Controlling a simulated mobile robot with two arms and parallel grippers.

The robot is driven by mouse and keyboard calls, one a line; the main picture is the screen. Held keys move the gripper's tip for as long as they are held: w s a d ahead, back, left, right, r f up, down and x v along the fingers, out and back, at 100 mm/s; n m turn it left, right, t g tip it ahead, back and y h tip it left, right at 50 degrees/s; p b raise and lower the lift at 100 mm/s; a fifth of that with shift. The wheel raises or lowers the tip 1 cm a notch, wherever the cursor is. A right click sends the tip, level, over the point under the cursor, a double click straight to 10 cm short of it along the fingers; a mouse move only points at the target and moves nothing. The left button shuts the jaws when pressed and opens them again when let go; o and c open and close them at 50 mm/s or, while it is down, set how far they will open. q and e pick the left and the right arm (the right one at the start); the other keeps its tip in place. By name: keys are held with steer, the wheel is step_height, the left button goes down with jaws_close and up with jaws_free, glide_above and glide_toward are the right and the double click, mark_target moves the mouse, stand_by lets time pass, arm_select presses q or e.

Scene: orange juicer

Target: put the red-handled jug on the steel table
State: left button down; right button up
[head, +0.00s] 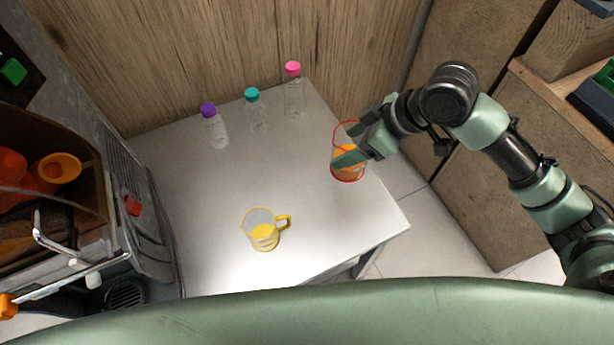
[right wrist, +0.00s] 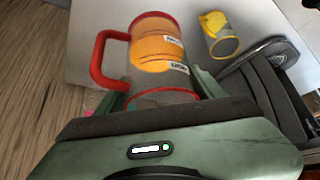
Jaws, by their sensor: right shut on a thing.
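The red-handled jug (head: 347,172) is clear with a red rim and base and orange juice inside. In the head view it is at the right side of the steel table (head: 200,220), partly hidden by my gripper. My right gripper (head: 350,158) is shut on it. In the right wrist view the jug (right wrist: 158,45) is between the fingers, its red handle (right wrist: 100,62) to the left. I cannot tell whether its base touches the table. My left gripper is not in view.
A yellow-handled jug (head: 262,232) stands on the table's front part. Bottles with purple (head: 215,128), teal (head: 256,112) and pink (head: 293,95) caps stand along the back. The juicer (head: 70,225) is at the left. The table's middle is clear.

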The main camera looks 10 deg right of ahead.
step_height(320, 180, down, 20)
steer(key=shift+d+f, duration=0.1)
stand_by(0.4)
steer(key=o, duration=1.7)
steer(key=shift+c, duration=0.2)
steer(key=v, duration=1.2)
